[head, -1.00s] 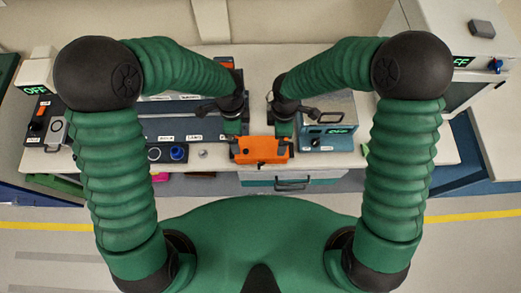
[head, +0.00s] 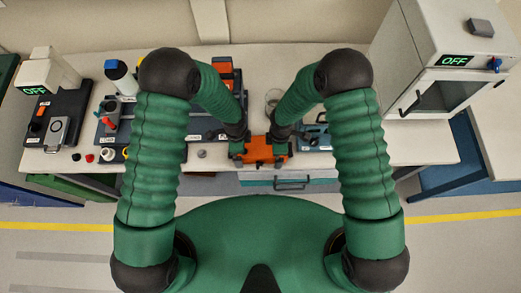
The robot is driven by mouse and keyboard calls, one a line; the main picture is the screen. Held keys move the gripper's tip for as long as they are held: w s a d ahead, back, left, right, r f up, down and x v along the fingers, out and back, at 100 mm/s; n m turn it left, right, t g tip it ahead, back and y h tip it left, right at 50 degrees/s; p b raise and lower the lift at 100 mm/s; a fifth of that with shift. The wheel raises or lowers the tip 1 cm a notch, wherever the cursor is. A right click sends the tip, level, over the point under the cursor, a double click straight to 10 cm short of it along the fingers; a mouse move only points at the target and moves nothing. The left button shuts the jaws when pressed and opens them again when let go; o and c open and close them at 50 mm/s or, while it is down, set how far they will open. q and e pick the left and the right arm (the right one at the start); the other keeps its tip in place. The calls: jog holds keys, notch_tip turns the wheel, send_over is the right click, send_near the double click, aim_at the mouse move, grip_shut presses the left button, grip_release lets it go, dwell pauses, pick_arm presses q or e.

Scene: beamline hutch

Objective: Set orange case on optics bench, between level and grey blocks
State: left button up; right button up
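The orange case (head: 262,150) is at the front edge of the pale optics bench (head: 425,145), in the middle of the head view. My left gripper (head: 238,148) is at its left end and my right gripper (head: 281,142) at its right end. Both appear shut on the case, though their fingertips are small and partly hidden. I cannot tell whether its underside touches the bench. I cannot make out a level or the grey blocks near the case; my arms hide part of the bench there.
A white oven-like box (head: 440,75) with an "OFF" display stands at the right. A dark instrument (head: 57,120) and a blue-capped bottle (head: 118,75) stand at the left. A glass beaker (head: 273,98) is behind my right arm.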

pick_arm(q)
jog(key=shift+c, duration=0.9)
pick_arm(e)
jog(key=shift+d, duration=0.1)
jog(key=shift+c, duration=0.9)
pick_arm(q)
jog(key=c, duration=1.8)
pick_arm(e)
jog(key=c, duration=1.8)
